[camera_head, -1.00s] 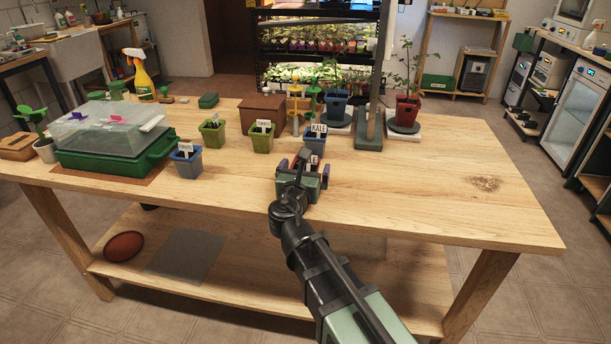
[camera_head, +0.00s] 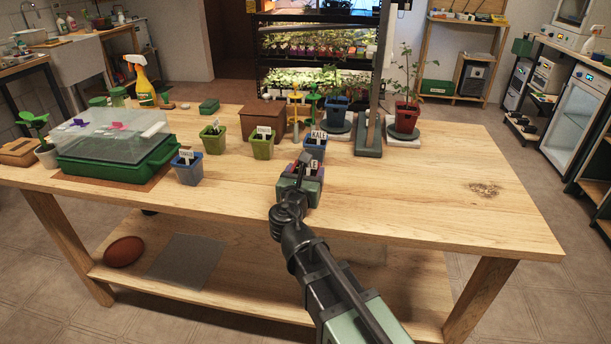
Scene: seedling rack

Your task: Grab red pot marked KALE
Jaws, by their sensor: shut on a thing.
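The red pot (camera_head: 298,167) stands near the middle of the wooden table, mostly hidden by my gripper.
Green pots (camera_head: 262,148) and another blue pot (camera_head: 188,172) stand to the left, near a green tray with a clear lid (camera_head: 115,158). A brown box (camera_head: 262,116) and a grey stand (camera_head: 369,148) are behind. The table's right side is clear.

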